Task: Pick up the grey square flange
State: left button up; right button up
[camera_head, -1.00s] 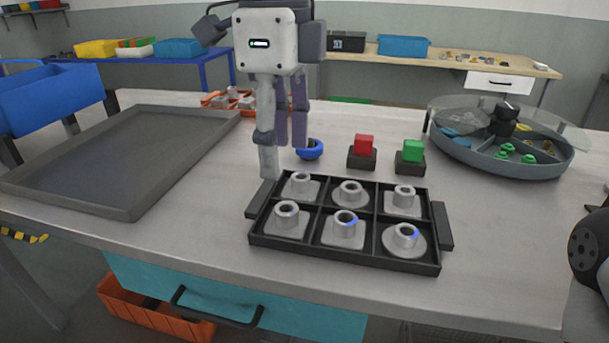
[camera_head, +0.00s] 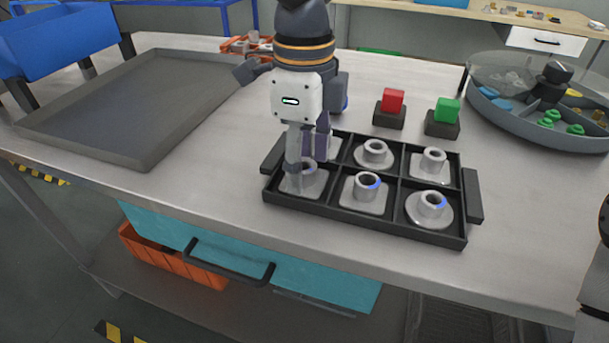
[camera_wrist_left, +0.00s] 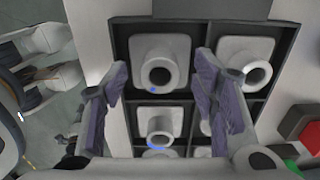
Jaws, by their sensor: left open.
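A black six-compartment tray (camera_head: 350,222) holds grey flanges, some on square bases and some on round ones. A grey square flange (camera_head: 316,188) lies in the front left compartment. My left gripper (camera_head: 306,168) is open right above it, one finger in front and one behind. In the left wrist view this flange (camera_wrist_left: 177,45) shows between the two open fingers (camera_wrist_left: 162,68), its hollow neck towards the camera. I cannot tell whether the fingers touch it. Another square flange (camera_head: 365,203) with a blue mark lies in the front middle compartment. The back left flange is mostly hidden by the gripper.
A red block (camera_head: 392,100) and a green block (camera_head: 446,109) on dark bases stand behind the tray. A round divided container (camera_head: 530,128) is at the back right. A large empty grey tray (camera_head: 130,105) lies at the left. Bare table lies in between.

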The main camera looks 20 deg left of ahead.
pick_arm(q)
grip_shut()
jog(key=shift+r, duration=0.1)
notch_tip(320, 180, up, 3)
jog(key=shift+r, duration=0.1)
jog(key=s+a+r+p, duration=0.1)
jog(key=s+a+r, duration=0.2)
jog(key=s+r, duration=0.6)
jog(key=s, duration=0.4)
jog(key=shift+s+r, duration=0.35)
jog(key=shift+s, duration=0.05)
pick_arm(e)
jog(key=shift+w+r+t, duration=0.4)
jog(key=shift+w+r, duration=0.35)
jog(key=shift+w, duration=0.1)
